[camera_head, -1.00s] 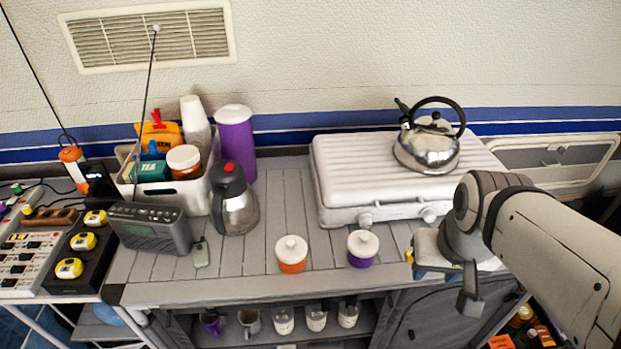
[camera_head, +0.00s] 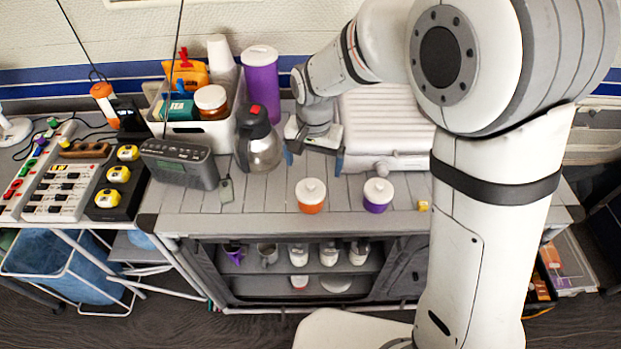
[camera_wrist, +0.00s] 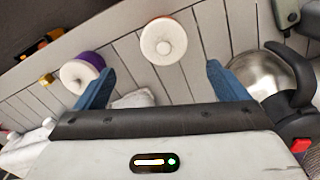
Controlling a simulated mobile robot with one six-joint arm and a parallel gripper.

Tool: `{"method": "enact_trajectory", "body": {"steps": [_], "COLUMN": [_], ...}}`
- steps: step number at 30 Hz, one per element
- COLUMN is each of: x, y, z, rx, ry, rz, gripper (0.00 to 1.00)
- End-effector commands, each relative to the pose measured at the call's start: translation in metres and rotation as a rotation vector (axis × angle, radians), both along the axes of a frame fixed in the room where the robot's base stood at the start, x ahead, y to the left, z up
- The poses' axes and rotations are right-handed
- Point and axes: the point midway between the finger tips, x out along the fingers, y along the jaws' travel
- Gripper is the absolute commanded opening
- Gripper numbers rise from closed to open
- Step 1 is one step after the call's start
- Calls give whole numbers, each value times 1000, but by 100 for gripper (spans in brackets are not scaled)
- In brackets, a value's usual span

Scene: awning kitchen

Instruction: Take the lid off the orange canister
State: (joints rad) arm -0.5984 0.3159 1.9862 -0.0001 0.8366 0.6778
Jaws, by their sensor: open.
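The orange canister (camera_head: 311,204) stands upright on the grey slatted worktop near its front edge. Its white knobbed lid (camera_head: 310,188) sits on top. In the wrist view the lid (camera_wrist: 164,40) is seen mostly from above, beyond the gap between my fingertips, and hides most of the orange body. My gripper (camera_head: 315,158) is open with blue fingers, behind the canister as the head view shows it and apart from it. In the wrist view nothing is between the fingers of my gripper (camera_wrist: 163,80).
A purple canister (camera_head: 377,204) with a white lid stands right of the orange one. A steel jug (camera_head: 262,152) stands close left of my gripper. A radio (camera_head: 180,164) and a grey clip-like item (camera_head: 226,190) are further left. A white stove (camera_head: 385,122) is behind right.

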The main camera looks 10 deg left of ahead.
Motion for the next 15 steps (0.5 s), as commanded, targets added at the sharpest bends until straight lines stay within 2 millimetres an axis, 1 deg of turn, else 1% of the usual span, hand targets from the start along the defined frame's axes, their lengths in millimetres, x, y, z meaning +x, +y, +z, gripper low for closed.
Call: {"method": "enact_trajectory", "body": {"steps": [3, 11, 15], "x": [-1, -1, -2], "y": [5, 5, 6], "z": [-11, -41, -63], "rx": [-4, -5, -4], "ry": [5, 6, 7], "rz": [-1, -2, -3], "gripper": [93, 93, 93]}}
